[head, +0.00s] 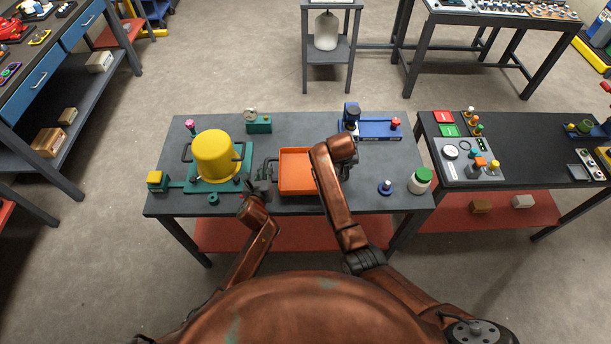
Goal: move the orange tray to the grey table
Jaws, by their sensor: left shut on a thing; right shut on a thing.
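The orange tray (297,171) is a shallow open box with dark handles at its sides. It is over the dark grey top of the table right in front of me (280,134); I cannot tell whether it touches that top. My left gripper (261,182) is shut on the tray at its left side, by the left handle. My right gripper (346,168) is shut on the tray at its right side, mostly hidden behind my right forearm. The tray looks empty and level, with its right edge partly covered by the arm.
A yellow pot (212,156) on a green base stands left of the tray. A blue device (372,128) is behind right; a green-lidded jar (420,181) and blue knob piece (386,187) are right. A dark table (511,180) with a control panel (466,158) stands further right.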

